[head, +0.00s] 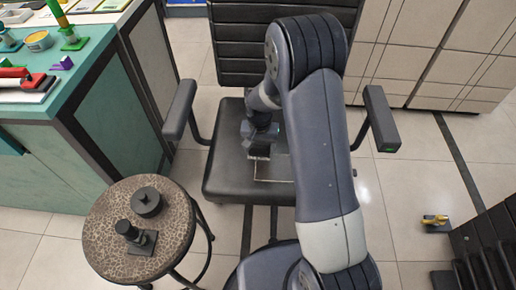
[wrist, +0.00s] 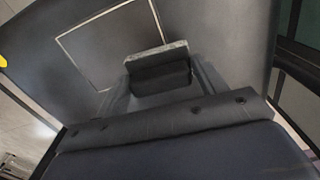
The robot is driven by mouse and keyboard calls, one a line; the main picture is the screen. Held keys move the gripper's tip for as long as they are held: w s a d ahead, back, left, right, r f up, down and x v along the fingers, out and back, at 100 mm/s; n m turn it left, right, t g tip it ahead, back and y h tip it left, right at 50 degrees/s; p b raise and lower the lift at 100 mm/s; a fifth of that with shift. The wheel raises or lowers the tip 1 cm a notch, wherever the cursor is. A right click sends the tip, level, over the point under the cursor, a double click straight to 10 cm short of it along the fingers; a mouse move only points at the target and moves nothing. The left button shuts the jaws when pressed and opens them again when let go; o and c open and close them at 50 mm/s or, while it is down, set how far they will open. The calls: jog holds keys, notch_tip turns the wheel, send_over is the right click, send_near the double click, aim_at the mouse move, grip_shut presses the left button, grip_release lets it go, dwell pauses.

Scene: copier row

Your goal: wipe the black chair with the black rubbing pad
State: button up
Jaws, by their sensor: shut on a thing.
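The black chair (head: 225,170) stands in the middle of the head view, with a flat seat, a ribbed back and two armrests. A thin pale rectangle outline (head: 275,181) marks part of the seat; it also shows in the wrist view (wrist: 68,38). My gripper (head: 262,142) is over the seat, shut on the black rubbing pad (wrist: 160,73). The pad has a pale grey edge and is beside the outlined area. I cannot tell whether it touches the seat. My arm hides the seat's right part.
A round leopard-patterned stool (head: 105,255) at lower left holds a black round object (head: 147,202) and a black knobbed object on a square base (head: 136,238). A teal counter (head: 85,120) with stamps stands left. Pale cabinets (head: 430,50) stand behind. A yellow-topped object (head: 436,221) lies right.

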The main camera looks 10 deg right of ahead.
jog(key=shift+r+p, duration=1.2)
jog(key=shift+r, duration=0.85)
